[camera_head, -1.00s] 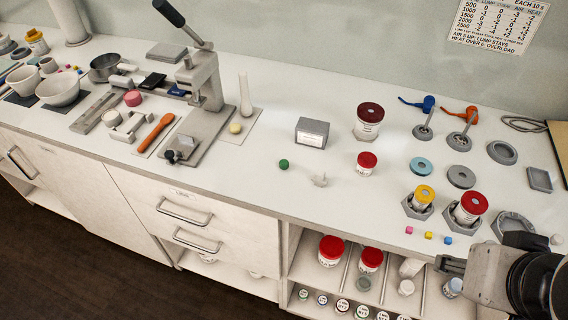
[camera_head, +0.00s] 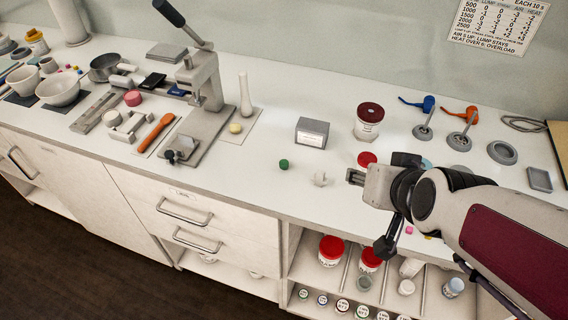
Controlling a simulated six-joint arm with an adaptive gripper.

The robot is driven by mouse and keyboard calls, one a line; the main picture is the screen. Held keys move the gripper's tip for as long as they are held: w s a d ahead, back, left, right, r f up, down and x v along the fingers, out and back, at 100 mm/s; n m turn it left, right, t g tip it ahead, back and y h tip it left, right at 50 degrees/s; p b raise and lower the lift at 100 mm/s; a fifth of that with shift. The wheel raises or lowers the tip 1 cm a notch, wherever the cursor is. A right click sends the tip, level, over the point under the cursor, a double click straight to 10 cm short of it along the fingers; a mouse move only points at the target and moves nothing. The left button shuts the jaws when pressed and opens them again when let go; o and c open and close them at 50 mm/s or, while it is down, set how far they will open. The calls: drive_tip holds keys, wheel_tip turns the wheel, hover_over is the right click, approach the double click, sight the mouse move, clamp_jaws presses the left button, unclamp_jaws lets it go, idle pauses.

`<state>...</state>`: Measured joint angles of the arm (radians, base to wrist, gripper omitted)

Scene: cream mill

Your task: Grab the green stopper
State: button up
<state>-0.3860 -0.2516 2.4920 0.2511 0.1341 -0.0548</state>
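The green stopper (camera_head: 284,164) is a small dark green round piece standing on the white counter, left of a small pale grey fitting (camera_head: 320,179). My gripper (camera_head: 354,177) is to the right of the stopper, beyond the pale fitting, and points left. It is apart from the stopper and appears to hold nothing. Its fingers are small in the picture, and I cannot tell how far apart they are. Nothing covers the stopper.
A grey box (camera_head: 312,132) stands behind the stopper. A red-lidded jar (camera_head: 367,159) is close behind my gripper, partly hidden. A dark-red-lidded jar (camera_head: 368,121) stands farther back. A lever press (camera_head: 205,80) is to the left. Counter around the stopper is clear.

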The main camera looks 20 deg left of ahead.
drive_tip(key=w+a+f+t+y, duration=0.1)
drive_tip(key=w+a+f, duration=0.35)
drive_tip(key=a, duration=0.45)
drive_tip(key=n+t, duration=0.2)
approach(284, 165)
drive_tip(key=shift+w+f, duration=0.4)
drive_tip(key=shift+w, duration=0.2)
drive_tip(key=shift+s+a+f+t, duration=0.2)
drive_tip(key=shift+a+f+t, duration=0.25)
drive_tip(key=shift+a, duration=0.1)
drive_tip(key=shift+x, duration=1.3)
drive_tip(key=shift+w, duration=0.1)
drive_tip(key=shift+d+x, duration=0.15)
drive_tip(key=shift+x, duration=1.1)
drive_tip(key=shift+d+x, duration=0.1)
drive_tip(key=shift+x, duration=1.15)
drive_tip(key=shift+w, duration=0.15)
